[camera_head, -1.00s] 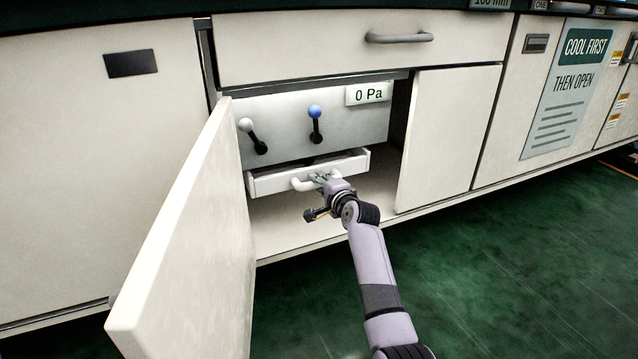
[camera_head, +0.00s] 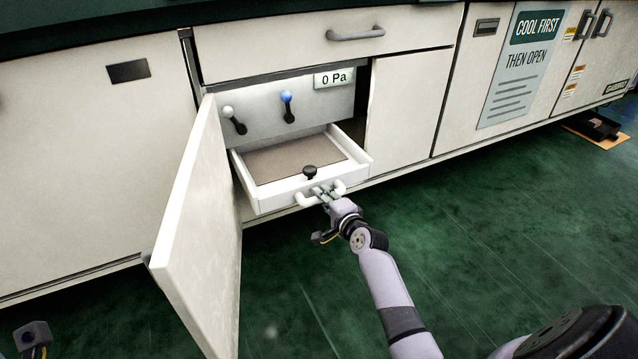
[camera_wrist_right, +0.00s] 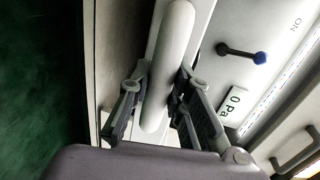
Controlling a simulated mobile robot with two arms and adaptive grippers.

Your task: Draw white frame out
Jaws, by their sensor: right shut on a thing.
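The white frame (camera_head: 280,200) is a shallow white drawer in the open cabinet, pulled well out towards me. A brown-grey flat panel (camera_head: 290,160) with a small black knob (camera_head: 309,172) lies inside it. My right gripper (camera_head: 322,193) is shut on the white bar handle on the frame's front. In the right wrist view the handle (camera_wrist_right: 168,65) runs between the two fingers (camera_wrist_right: 155,105). At the lower left of the head view a small part of my left gripper (camera_head: 34,336) shows; its fingers cannot be made out.
The open cabinet door (camera_head: 195,230) stands to the left of the frame. Behind the frame, a panel carries a white-knobbed lever (camera_head: 233,119), a blue-knobbed lever (camera_head: 288,107) and a "0 Pa" sign (camera_head: 334,79). Green floor (camera_head: 480,210) in front is clear.

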